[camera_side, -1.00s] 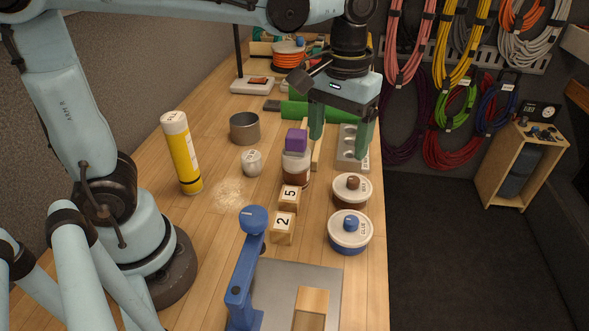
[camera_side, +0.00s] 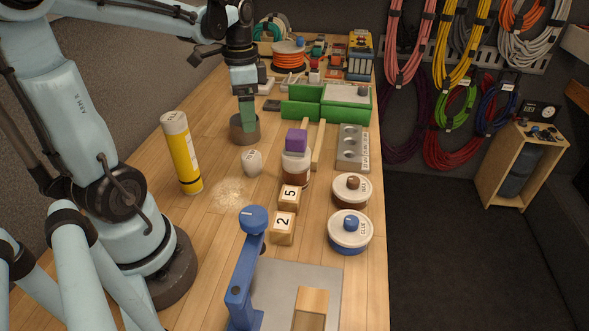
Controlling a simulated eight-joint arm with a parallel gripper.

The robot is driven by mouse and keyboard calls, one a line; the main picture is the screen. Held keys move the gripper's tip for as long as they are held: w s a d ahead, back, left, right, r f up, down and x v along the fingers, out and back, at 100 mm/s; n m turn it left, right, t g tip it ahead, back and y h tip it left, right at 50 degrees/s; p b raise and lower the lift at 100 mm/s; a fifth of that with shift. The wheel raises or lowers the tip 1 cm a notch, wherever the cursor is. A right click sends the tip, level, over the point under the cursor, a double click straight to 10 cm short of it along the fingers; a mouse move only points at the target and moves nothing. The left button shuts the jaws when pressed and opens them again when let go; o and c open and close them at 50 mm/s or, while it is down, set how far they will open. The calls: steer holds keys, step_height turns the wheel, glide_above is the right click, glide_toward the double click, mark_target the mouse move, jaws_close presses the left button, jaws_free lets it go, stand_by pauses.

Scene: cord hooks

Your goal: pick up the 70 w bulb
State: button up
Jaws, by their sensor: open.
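A small whitish rounded object (camera_side: 252,163) with a dark label stands on the bench and looks like the bulb; its wattage is too small to read. My gripper (camera_side: 247,122) points down at the grey metal cup (camera_side: 243,137), behind that object in the picture. The green fingers overlap each other in this view and partly cover the cup. They are open, and I see nothing held. I cannot tell whether the fingertips are inside the cup or behind its rim.
A yellow tube (camera_side: 182,155) stands left. Number blocks (camera_side: 283,227), two lidded pots (camera_side: 349,230) and a blue lever press (camera_side: 246,265) are nearer. Sawdust (camera_side: 230,192) lies on clear wood.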

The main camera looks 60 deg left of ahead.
mark_target(252, 155)
step_height(252, 155, down, 7)
steer(key=shift+d+f, duration=0.15)
steer(key=shift+f, duration=0.05)
steer(key=shift+s+d+f, duration=0.1)
steer(key=shift+d+f, duration=0.1)
steer(key=shift+f, duration=1.15)
steer(key=shift+s+d+f, duration=0.1)
steer(key=shift+d+f, duration=0.1)
steer(key=shift+f, duration=1.1)
steer(key=c, duration=1.1)
